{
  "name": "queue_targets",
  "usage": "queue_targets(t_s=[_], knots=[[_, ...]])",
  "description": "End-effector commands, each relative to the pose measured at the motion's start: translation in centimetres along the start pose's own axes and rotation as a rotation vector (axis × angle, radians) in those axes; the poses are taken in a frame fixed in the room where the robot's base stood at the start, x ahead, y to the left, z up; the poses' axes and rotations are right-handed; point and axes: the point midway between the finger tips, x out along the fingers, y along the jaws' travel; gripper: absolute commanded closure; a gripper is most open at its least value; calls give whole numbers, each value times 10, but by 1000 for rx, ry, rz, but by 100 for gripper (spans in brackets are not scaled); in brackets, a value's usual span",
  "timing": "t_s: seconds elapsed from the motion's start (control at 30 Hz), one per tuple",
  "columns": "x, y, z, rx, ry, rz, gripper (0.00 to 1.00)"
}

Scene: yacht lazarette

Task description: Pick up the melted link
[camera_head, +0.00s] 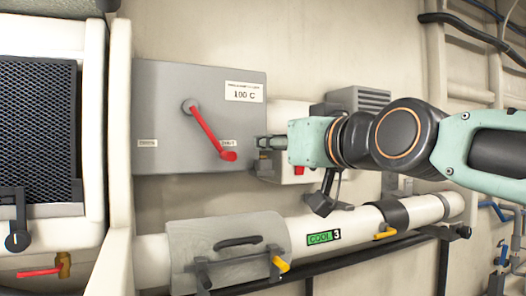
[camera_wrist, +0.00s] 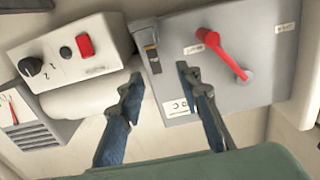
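I cannot be sure which thing is the melted link. The likeliest is a slim dark part with a yellow-brown band (camera_wrist: 150,55), upright in a pale holder along the grey switch box's edge in the wrist view. In the head view that spot is largely hidden by my gripper (camera_head: 264,143), which is beside the box's right edge. In the wrist view my gripper (camera_wrist: 158,75) has its two fingers spread with nothing between them. The dark part lies beyond the fingertips, between them in the picture, and appears apart from them.
The grey switch box (camera_head: 165,110) has a red lever (camera_head: 209,133) pointing down-right and a "100 C" label. A white control box (camera_wrist: 75,50) with a red switch and black knob is close by. Below runs a white pipe (camera_head: 365,220) marked "COOL 3", with a grey cover (camera_head: 205,240).

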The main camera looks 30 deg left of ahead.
Motion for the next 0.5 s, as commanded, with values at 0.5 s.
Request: queue_targets(t_s=[0.5], knots=[[39,5,2,0,-1,-4,68]])
